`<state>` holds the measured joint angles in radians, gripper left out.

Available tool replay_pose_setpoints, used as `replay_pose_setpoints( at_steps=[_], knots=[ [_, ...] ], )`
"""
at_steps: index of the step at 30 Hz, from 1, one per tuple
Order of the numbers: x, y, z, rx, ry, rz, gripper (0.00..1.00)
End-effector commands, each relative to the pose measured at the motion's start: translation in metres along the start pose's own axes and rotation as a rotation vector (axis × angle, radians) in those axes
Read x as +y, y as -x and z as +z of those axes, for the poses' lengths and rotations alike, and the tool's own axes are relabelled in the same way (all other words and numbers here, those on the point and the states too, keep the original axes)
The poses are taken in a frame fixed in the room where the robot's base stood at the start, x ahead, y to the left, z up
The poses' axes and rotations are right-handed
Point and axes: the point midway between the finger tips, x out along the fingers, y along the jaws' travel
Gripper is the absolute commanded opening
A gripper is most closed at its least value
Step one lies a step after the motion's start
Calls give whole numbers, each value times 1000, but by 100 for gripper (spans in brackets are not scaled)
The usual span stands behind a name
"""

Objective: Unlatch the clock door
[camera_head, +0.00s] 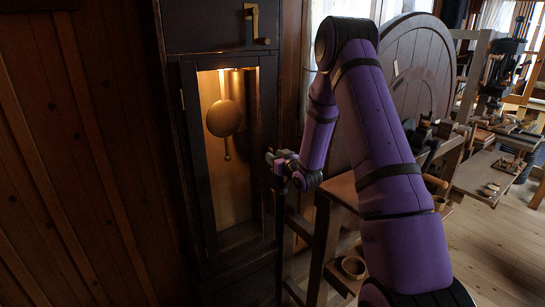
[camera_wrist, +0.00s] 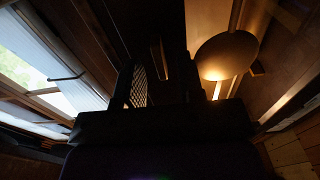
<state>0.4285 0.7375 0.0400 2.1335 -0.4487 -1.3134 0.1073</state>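The tall dark wooden clock case holds a narrow glazed clock door (camera_head: 192,150), which looks closed. Behind its glass a round brass pendulum bob (camera_head: 223,118) hangs in warm light; it also shows in the wrist view (camera_wrist: 228,55). A brass fitting (camera_head: 252,18) is on the case above the door. My gripper (camera_head: 273,160) is at the door's right edge, about mid-height, pointing left. In the wrist view a ridged finger pad (camera_wrist: 139,88) shows, with a dark gap beside it, so the gripper looks open. A small brownish bar (camera_wrist: 158,60) shows ahead of the gap. Any latch there is too dark to make out.
A plank wall (camera_head: 70,150) stands left of the clock. A large round wooden wheel (camera_head: 418,65) and a bench with a small bowl (camera_head: 353,267) stand close on the right, near my arm. Open floor (camera_head: 490,250) lies at the lower right.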

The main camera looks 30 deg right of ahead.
Motion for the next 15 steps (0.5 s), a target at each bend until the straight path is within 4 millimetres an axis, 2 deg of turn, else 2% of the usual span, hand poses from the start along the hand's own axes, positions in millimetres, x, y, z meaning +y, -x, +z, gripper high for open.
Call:
replay_pose_setpoints(
  at_steps=[9, 15],
  knots=[
    [1, 60, 0, -2, 0, 2, 35],
    [1, 83, 1, -2, -1, 2, 35]
  ],
)
